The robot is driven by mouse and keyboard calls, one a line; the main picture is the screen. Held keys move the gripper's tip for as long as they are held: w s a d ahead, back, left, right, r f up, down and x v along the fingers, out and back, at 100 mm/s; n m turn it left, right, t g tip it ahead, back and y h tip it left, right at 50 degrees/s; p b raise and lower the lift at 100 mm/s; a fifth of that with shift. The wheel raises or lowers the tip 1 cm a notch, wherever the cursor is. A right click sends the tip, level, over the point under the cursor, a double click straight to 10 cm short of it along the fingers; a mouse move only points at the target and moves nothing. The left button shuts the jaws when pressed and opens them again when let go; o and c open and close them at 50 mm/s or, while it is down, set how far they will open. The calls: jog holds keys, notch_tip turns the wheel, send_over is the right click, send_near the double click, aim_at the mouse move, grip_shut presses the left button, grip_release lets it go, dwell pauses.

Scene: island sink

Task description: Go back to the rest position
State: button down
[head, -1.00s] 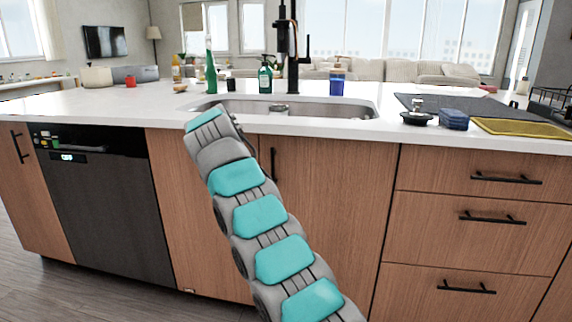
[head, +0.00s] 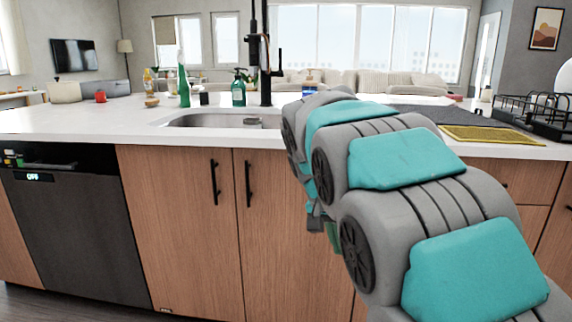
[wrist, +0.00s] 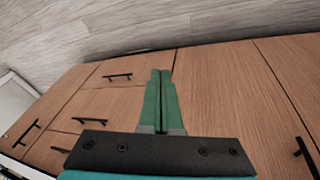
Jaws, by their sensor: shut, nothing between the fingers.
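My gripper (wrist: 161,75) shows in the wrist view with its two green fingers together and nothing between them. It points down along the wooden cabinet fronts of the island, with the floor beyond. In the head view my arm is folded in the right half, in front of the island. A small green part of the gripper (head: 333,237) shows below the arm there; the rest is hidden behind the arm links.
The island counter (head: 80,121) spans the view, with a sink (head: 210,120), a black faucet (head: 265,60) and a green bottle (head: 184,86). A dish rack (head: 545,115) and yellow mat (head: 490,134) lie at right. A dishwasher (head: 80,230) is at left. Cabinet handles (head: 215,185) stick out.

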jog(key=s+d+f+n+g+y, duration=0.1)
jog(key=s+f, duration=0.3)
jog(key=s, duration=0.7)
jog(key=s+d+f+n+g+y, duration=0.1)
jog(key=s+f, duration=0.3)
jog(key=s, duration=0.8)
jog(key=s+d+f+n+g+y, duration=0.1)
jog(key=s+f, duration=0.4)
jog(key=s, duration=0.6)
jog(key=shift+s+d+n, duration=0.15)
jog(key=shift+d+n, duration=0.3)
jog(key=shift+n, duration=0.65)
